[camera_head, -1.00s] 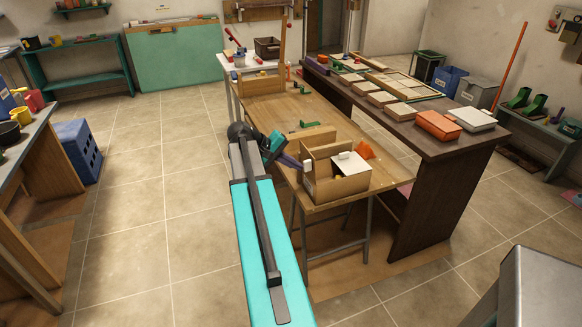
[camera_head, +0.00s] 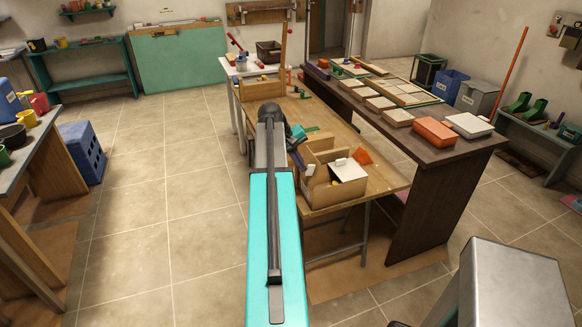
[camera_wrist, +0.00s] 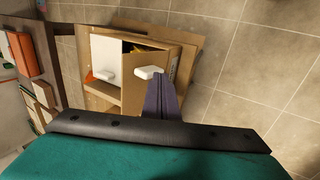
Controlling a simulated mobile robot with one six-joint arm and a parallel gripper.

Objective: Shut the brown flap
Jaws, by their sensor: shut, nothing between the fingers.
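A light brown box (camera_head: 320,196) sits on the near end of the wooden table. It has a white flap (camera_head: 348,170) with a white knob, and the wrist view shows this white flap (camera_wrist: 112,58) too. A second white knob (camera_head: 308,170) is at the box's left side; in the wrist view this knob (camera_wrist: 150,72) lies against brown board, apparently the brown flap, whose exact angle I cannot tell. My gripper (camera_head: 299,161) is shut and empty beside that knob. In the wrist view the purple fingers (camera_wrist: 160,82) are just below the knob; contact is unclear.
An orange piece (camera_head: 361,156) is behind the box. A dark workbench (camera_head: 425,150) with an orange box (camera_head: 435,131) and several boards stands to the right. A grey cabinet (camera_head: 512,285) is at the near right. Open tiled floor (camera_head: 165,220) lies to the left.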

